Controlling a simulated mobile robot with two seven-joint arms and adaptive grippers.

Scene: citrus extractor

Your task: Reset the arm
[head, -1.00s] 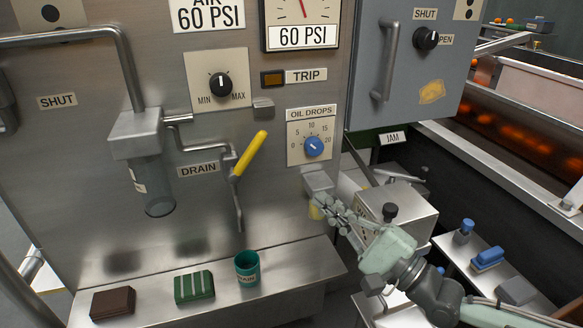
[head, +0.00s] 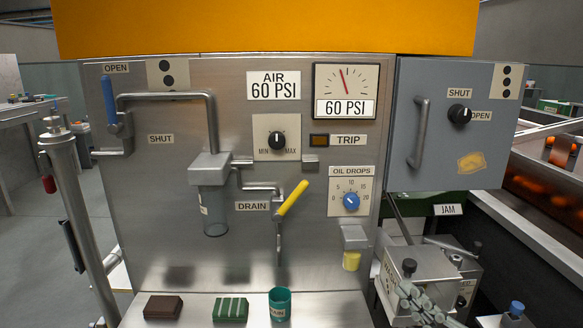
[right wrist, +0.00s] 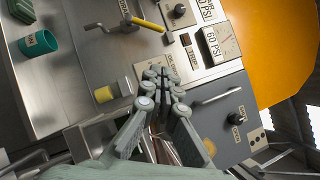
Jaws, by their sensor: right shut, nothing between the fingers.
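My right gripper (head: 422,303) is at the lower right of the head view, in front of a small steel box (head: 408,262). In the right wrist view the right gripper (right wrist: 165,80) points toward the steel panel, its fingers together and empty. It looks apart from the panel. The panel carries a blue oil drops knob (head: 351,201) and a yellow-handled drain lever (head: 293,198). My left gripper is not in either view.
A shelf below the panel holds a brown block (head: 163,307), a green striped block (head: 230,310) and a green cup (head: 280,304). A grey cabinet (head: 440,150) with a handle juts out at the right. A yellow-bottomed cup (head: 351,261) hangs under the oil knob.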

